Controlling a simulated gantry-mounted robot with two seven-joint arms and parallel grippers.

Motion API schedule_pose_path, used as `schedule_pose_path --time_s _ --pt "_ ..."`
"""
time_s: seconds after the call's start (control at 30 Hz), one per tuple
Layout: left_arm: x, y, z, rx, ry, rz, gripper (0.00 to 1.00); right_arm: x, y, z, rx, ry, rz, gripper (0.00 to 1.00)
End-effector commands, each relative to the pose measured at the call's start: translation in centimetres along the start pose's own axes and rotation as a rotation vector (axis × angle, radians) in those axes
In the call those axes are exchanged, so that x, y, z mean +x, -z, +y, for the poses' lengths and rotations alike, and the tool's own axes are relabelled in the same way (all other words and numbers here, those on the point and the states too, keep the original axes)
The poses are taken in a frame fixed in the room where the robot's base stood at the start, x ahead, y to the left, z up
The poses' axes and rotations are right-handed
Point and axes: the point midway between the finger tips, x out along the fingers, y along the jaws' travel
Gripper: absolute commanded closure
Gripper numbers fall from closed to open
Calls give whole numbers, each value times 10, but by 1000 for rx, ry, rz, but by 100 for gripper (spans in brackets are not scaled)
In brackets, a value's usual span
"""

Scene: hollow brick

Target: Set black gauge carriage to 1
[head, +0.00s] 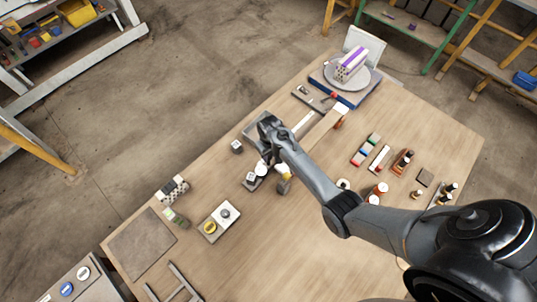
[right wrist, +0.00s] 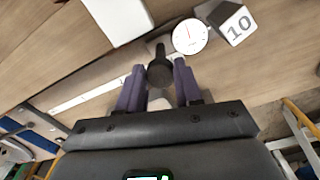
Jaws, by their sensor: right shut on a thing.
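The black gauge carriage shows in the right wrist view as a dark round-topped knob (right wrist: 160,71). My right gripper (right wrist: 158,84) has its two purple fingers on either side of the knob, shut on it. A white scale strip (right wrist: 90,97) runs off to the left of the knob; its marks are too small to read. In the head view my right gripper (head: 266,153) is over the middle of the table and hides the carriage. The pale scale strip (head: 304,124) extends up and right from it. My left gripper is in neither view.
A white dial with a red needle (right wrist: 190,37) and a block marked 10 (right wrist: 237,27) stand close by the gripper. A board with a yellow and a grey button (head: 219,221) is nearer. A turntable (head: 336,77) stands at the far end; small bottles and blocks lie right.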

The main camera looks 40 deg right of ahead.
Motion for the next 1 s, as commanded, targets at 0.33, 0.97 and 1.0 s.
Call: schedule_pose_path --time_s 0.33,0.97,1.0 --pt "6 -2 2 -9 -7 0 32 1 19 71 6 -2 1 100" --pt "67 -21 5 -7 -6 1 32 4 58 217 1 -1 1 100" --pt "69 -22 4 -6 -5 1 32 3 59 220 1 -1 1 100"
